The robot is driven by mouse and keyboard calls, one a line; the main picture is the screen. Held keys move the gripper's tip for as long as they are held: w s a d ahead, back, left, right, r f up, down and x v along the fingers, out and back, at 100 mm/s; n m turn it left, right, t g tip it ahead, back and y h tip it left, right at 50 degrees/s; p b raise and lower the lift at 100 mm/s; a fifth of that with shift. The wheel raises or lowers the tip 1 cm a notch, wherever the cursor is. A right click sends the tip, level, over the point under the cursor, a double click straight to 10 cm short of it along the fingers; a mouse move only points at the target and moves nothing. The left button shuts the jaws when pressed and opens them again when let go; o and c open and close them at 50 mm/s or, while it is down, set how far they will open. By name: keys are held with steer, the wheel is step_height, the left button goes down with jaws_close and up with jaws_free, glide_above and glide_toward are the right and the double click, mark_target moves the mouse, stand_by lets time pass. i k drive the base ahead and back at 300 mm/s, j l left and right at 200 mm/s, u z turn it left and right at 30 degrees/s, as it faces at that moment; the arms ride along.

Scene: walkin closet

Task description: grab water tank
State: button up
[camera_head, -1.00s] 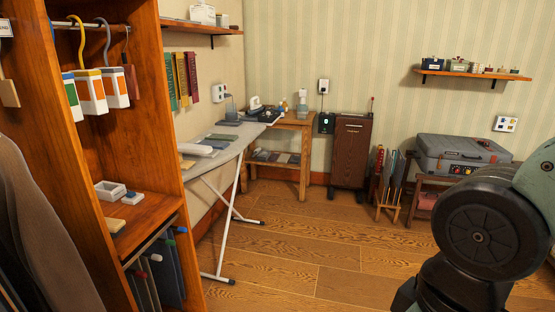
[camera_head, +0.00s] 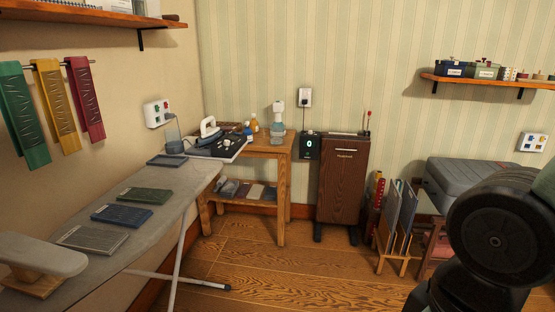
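A clear, bluish upright container (camera_head: 173,134), which looks like the water tank, stands at the far end of the ironing board, just left of the iron (camera_head: 209,129). The iron rests on a dark base (camera_head: 218,146). A clear bottle with a white top (camera_head: 278,122) stands on the small wooden table behind; I cannot tell for certain which of these two is the tank. My gripper is out of view; only a dark, round part of my arm shows at the lower right.
The ironing board (camera_head: 165,180) runs along the left wall with folded cloths on it and splayed legs below. The wooden table (camera_head: 285,155) stands beyond, beside a brown cabinet (camera_head: 342,180). A grey case (camera_head: 470,174) is at right. The wooden floor in the middle is clear.

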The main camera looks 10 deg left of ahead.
mark_target(172, 135)
steer(key=i+u, duration=0.15)
steer(key=i, duration=0.35)
steer(key=i+u, duration=0.15)
steer(key=i, duration=0.3)
steer(key=i+l+u, duration=0.15)
steer(key=i, duration=0.3)
steer(key=i+l+u, duration=0.15)
steer(key=i, duration=0.35)
steer(key=i+j+u, duration=0.15)
steer(key=i+u, duration=0.2)
steer(key=i, duration=0.15)
steer(key=i+u, duration=0.35)
steer(key=i, duration=0.15)
steer(key=i+l+u, duration=0.1)
steer(key=i+u, duration=0.25)
steer(key=i, duration=0.2)
